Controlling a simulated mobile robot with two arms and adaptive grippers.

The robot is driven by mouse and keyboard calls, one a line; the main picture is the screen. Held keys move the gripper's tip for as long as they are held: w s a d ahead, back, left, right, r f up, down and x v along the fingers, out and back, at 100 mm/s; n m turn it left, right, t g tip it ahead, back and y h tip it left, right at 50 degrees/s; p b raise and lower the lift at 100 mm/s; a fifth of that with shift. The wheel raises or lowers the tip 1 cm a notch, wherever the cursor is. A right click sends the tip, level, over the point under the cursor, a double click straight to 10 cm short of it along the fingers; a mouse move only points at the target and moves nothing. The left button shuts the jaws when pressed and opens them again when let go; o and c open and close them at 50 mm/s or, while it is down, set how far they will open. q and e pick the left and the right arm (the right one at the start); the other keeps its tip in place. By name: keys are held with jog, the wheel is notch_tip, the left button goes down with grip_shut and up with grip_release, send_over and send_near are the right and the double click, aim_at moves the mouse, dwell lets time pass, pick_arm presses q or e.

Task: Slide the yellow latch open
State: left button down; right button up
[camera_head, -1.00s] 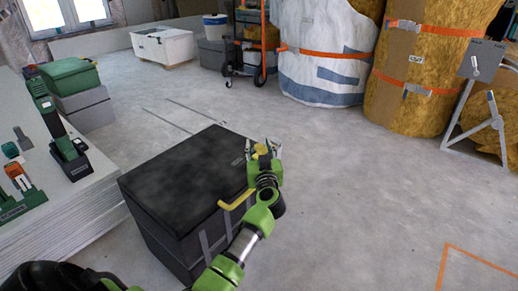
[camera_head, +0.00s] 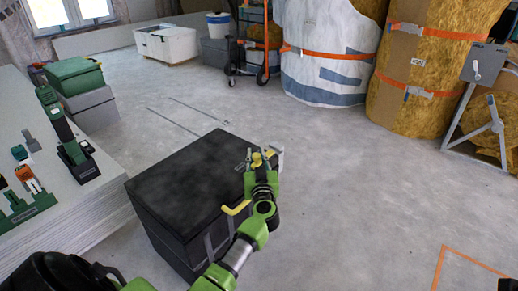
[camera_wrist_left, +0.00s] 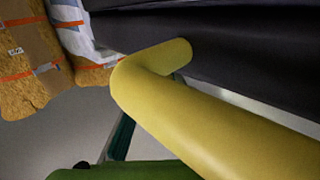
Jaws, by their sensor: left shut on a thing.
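A black box (camera_head: 185,185) stands on the floor left of centre in the head view. A yellow latch piece (camera_head: 257,159) shows at the box's right end, between the fingers of my left gripper (camera_head: 263,156). My left gripper is shut on it; the fingers partly hide it. A bent yellow handle (camera_head: 237,208) sticks out from the box's front edge, beside my left wrist. A bent yellow bar (camera_wrist_left: 200,110) fills much of the left wrist view, close to the camera, next to a dark surface (camera_wrist_left: 240,45). The gripper's fingertips are not clear there.
A stack of pale boards (camera_head: 90,215) with green tools stands at the left. Wrapped insulation rolls (camera_head: 420,60) and a grey stand (camera_head: 480,100) are at the back right. The concrete floor (camera_head: 370,190) right of the box is clear.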

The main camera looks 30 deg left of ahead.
pick_arm(q)
jog(key=shift+s+f, duration=0.2)
jog(key=shift+f, duration=0.15)
jog(key=c, duration=1.8)
grip_release()
jog(key=shift+c, duration=0.2)
jog(key=shift+s+r, duration=0.1)
jog(key=shift+r, duration=0.05)
jog(key=v, duration=1.2)
jog(key=shift+d, duration=0.1)
jog(key=shift+r, duration=0.15)
